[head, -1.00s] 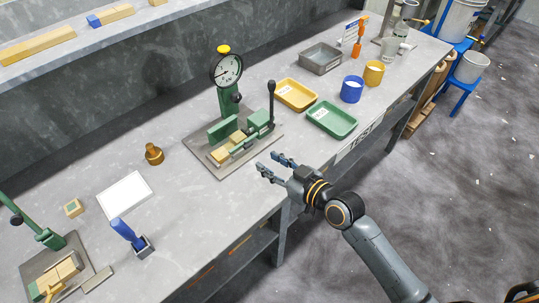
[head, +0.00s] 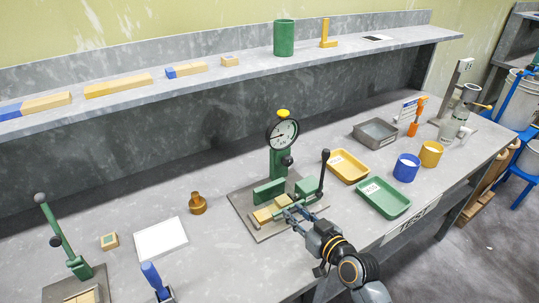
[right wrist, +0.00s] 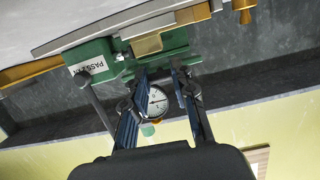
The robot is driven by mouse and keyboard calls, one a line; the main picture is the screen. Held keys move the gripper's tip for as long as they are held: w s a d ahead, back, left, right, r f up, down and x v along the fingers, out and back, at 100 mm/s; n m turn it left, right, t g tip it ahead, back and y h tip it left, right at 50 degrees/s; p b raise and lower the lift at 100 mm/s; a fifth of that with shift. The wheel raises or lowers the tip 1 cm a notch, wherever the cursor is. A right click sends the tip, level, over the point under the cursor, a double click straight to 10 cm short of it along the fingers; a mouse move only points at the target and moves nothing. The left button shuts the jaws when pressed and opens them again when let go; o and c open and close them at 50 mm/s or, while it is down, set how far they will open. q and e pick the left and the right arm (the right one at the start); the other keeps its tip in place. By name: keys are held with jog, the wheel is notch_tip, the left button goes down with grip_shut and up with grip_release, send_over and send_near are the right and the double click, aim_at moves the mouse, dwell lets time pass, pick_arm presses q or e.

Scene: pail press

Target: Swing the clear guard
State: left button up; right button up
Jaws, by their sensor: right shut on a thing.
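The green gauge press (head: 279,165) stands on a grey base plate with a round dial (head: 283,134) and a black-knobbed lever (head: 323,172). Wooden blocks (head: 270,212) lie in its green fixture. My right gripper (head: 291,213) is at the front right of the fixture, shut on a part of the press there. In the right wrist view its fingers (right wrist: 162,72) reach to the green fixture (right wrist: 165,46), with the dial (right wrist: 158,101) showing between them. I cannot make out the clear guard's outline; the fingers partly hide this spot. My left gripper is not in view.
A green tray (head: 384,211) and a yellow tray (head: 348,154) lie right of the press, with blue (head: 405,170) and yellow (head: 431,154) cups beyond. A brass weight (head: 198,203) and white sheet (head: 160,239) lie left. A shelf (head: 210,78) runs behind.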

jog(key=shift+w+a+r+p, duration=0.1)
jog(key=shift+w+r+p, duration=0.1)
jog(key=shift+r+p, duration=1.4)
jog(key=shift+w+r, duration=0.1)
jog(key=shift+r, duration=0.2)
jog(key=shift+w+a+r+p, duration=0.15)
jog(key=shift+r+p, duration=0.25)
jog(key=shift+r, duration=0.1)
jog(key=shift+w+a+r+p, duration=0.1)
jog(key=shift+w+r+p, duration=0.1)
jog(key=shift+r+p, duration=0.3)
jog(key=shift+w+a+r+p, duration=0.15)
jog(key=shift+r+p, duration=0.15)
jog(key=shift+r, duration=0.25)
jog(key=shift+w+a+r, duration=0.1)
jog(key=shift+w+a, duration=0.05)
jog(key=shift+w+a+r+p, duration=0.25)
jog(key=shift+w+r+p, duration=0.15)
jog(key=shift+r, duration=0.2)
jog(key=shift+w+a+r+p, duration=0.3)
jog(key=shift+r+p, duration=0.15)
jog(key=shift+r, duration=0.15)
jog(key=shift+w+a+r, duration=0.15)
jog(key=shift+w, duration=0.1)
